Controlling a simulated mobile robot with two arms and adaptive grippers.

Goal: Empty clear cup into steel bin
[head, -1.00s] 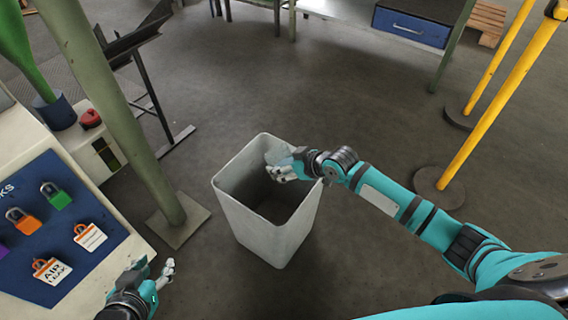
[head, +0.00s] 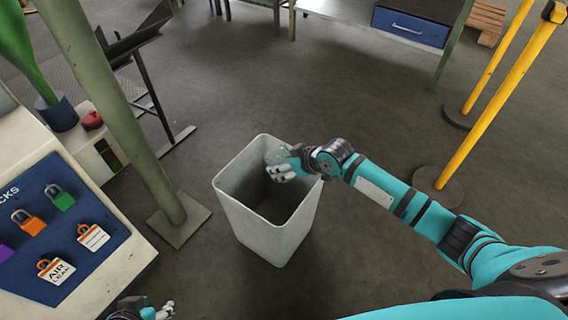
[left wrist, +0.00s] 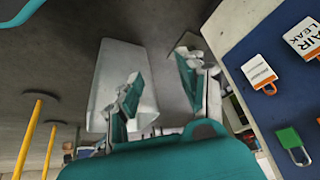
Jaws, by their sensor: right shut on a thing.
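The steel bin (head: 268,232) is a tall, pale grey, square open container on the floor at the middle of the head view. My right gripper (head: 279,170) is over the bin's opening, just inside its right rim. It is shut on a clear cup (head: 276,156), which is faint and partly hidden by the fingers. I cannot make out the cup's contents or its exact tilt. My left gripper (head: 160,311) is at the bottom edge of the head view, away from the bin. In the left wrist view its fingers (left wrist: 160,78) are spread apart with nothing between them.
A green post with a square base plate (head: 179,222) stands left of the bin. A lock board (head: 50,225) with padlocks and tags is at the left. A yellow post (head: 490,105) stands at the right. A workbench with a blue drawer (head: 410,27) is behind. Floor around the bin is clear.

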